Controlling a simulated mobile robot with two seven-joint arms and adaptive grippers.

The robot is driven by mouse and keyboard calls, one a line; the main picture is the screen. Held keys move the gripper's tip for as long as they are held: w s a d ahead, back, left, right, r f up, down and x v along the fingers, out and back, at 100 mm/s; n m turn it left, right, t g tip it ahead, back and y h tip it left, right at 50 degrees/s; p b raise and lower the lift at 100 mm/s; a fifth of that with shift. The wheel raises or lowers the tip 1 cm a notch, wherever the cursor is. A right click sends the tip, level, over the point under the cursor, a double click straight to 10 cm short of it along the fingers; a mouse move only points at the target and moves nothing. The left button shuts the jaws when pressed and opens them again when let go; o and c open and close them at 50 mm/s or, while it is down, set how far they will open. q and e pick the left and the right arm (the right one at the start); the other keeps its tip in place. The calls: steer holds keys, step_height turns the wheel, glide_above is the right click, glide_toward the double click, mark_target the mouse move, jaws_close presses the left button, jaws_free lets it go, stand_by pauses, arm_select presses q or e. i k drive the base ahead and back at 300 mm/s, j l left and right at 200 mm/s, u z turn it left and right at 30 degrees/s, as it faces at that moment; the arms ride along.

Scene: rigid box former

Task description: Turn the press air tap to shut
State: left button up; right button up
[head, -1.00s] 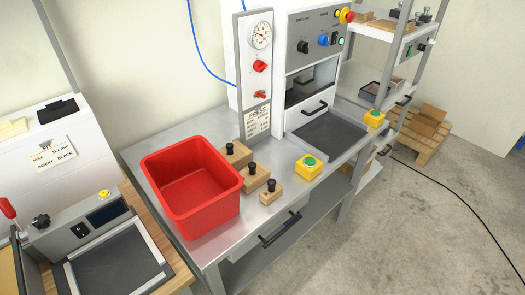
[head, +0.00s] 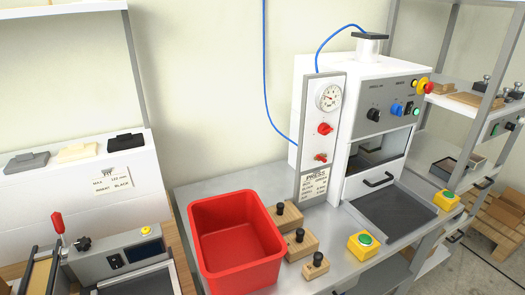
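The press (head: 372,78) stands on a steel bench, with a tall grey panel (head: 309,188) on its left side. The panel carries a round pressure gauge (head: 330,97), a red knob (head: 324,128) below it, and a smaller red-handled tap (head: 320,157) with a brassy body under that. The picture is too small to tell which of the two is the air tap or how it is set. A white label reading PRESS (head: 314,187) is below them. Neither of my grippers is in view.
A red bin (head: 236,243) and several wooden blocks with black knobs (head: 302,243) stand on the bench before the panel. Yellow boxes with green buttons (head: 364,243) sit at the bench front. A blue hose (head: 266,70) hangs behind the press.

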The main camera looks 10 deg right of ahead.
mark_target(323, 160)
steer(key=l+u, duration=0.25)
steer(key=l, duration=0.35)
steer(key=l+u, duration=0.3)
steer(key=l, duration=0.35)
steer(key=k+l+u, duration=0.1)
steer(key=l+u, duration=0.15)
steer(key=l, duration=0.35)
steer(key=k+l+u, duration=0.1)
steer(key=l+u, duration=0.15)
steer(key=l, duration=0.3)
